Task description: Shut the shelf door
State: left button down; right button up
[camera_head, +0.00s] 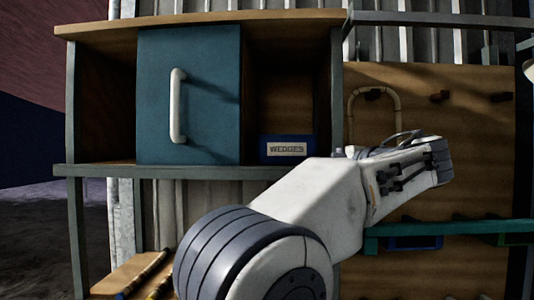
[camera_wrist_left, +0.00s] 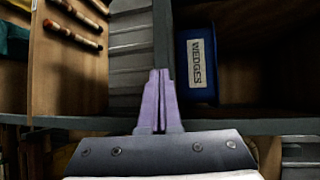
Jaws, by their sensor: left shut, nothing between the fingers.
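The shelf door is a teal panel (camera_head: 205,110) with a white upright handle (camera_head: 177,105). It covers the middle of the shelf cabinet (camera_head: 190,22). The cabinet's inside shows on both sides of the door, with a narrow gap at the left and a wider one at the right. My left gripper (camera_wrist_left: 160,75) is shut and empty in the left wrist view, its fingers pointing at the cabinet near an upright post. In the head view my left arm reaches to the right of the door, apart from the handle, and its fingertips cannot be made out. My right gripper is out of view.
A blue box labelled WEDGES (camera_head: 287,148) stands in the cabinet's right opening; it also shows in the left wrist view (camera_wrist_left: 196,66). A wooden pegboard (camera_head: 470,130) with a bent rattan loop (camera_head: 398,100) is at the right.

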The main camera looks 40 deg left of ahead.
pick_arm(q)
jog(key=s+a+r+n+g+y, duration=0.2)
jog(key=a+r+n+y, duration=0.1)
jog(key=r, duration=0.3)
jog(key=p+x, duration=0.1)
jog(key=x, duration=0.3)
jog(key=s+p+x, duration=0.1)
jog(key=x, duration=0.3)
jog(key=s+p+x, duration=0.1)
jog(key=x, duration=0.3)
jog(key=shift+a+f+p, duration=0.15)
jog(key=shift+p, duration=0.2)
jog(key=shift+s+a+f, duration=0.1)
jog(key=shift+a, duration=0.25)
jog(key=shift+m, duration=0.3)
